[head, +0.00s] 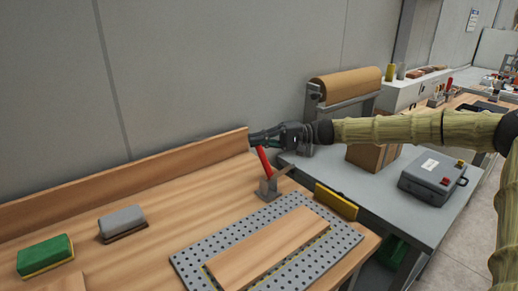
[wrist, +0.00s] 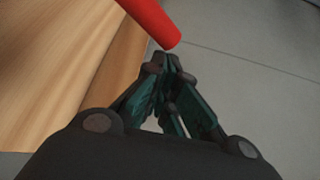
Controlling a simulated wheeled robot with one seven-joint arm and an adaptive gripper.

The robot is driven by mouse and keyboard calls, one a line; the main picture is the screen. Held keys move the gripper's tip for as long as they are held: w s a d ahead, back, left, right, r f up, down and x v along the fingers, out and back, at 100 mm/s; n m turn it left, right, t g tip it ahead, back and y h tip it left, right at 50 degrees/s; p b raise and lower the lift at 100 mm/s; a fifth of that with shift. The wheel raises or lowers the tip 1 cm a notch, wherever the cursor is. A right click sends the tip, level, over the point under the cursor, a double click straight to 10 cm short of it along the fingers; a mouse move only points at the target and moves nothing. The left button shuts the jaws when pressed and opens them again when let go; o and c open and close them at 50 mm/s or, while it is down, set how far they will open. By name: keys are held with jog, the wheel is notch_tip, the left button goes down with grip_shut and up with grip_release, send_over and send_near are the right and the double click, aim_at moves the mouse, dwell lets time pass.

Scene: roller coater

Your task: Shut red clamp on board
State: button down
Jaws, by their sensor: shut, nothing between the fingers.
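The red clamp handle (head: 264,161) stands up, leaning a little to the left, from its grey metal base (head: 269,187) at the back of the perforated plate. A wooden board (head: 268,246) lies on the perforated plate (head: 339,235). The clamp's arm points up and to the right, away from the board. My gripper (head: 254,138) is shut and empty, just behind and above the red handle's top. In the wrist view the red handle (wrist: 151,18) passes just beyond my fingertips (wrist: 165,62). I cannot tell whether they touch.
A wooden back rail (head: 130,176) runs along the wall. A green sponge (head: 45,255) and a grey block (head: 122,222) lie at left. A yellow-edged block (head: 336,202) sits at the plate's right. A grey control box (head: 433,178) stands on the side table.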

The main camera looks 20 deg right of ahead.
jog(key=s+d+r+n+g+y+b, duration=0.1)
jog(key=s+d+n+y+b, duration=0.3)
jog(key=b, duration=1.3)
jog(key=shift+s+d+r+n, duration=0.15)
jog(key=shift+s+r+n, duration=0.5)
jog(key=shift+s+n, duration=1.7)
jog(key=shift+s, duration=0.25)
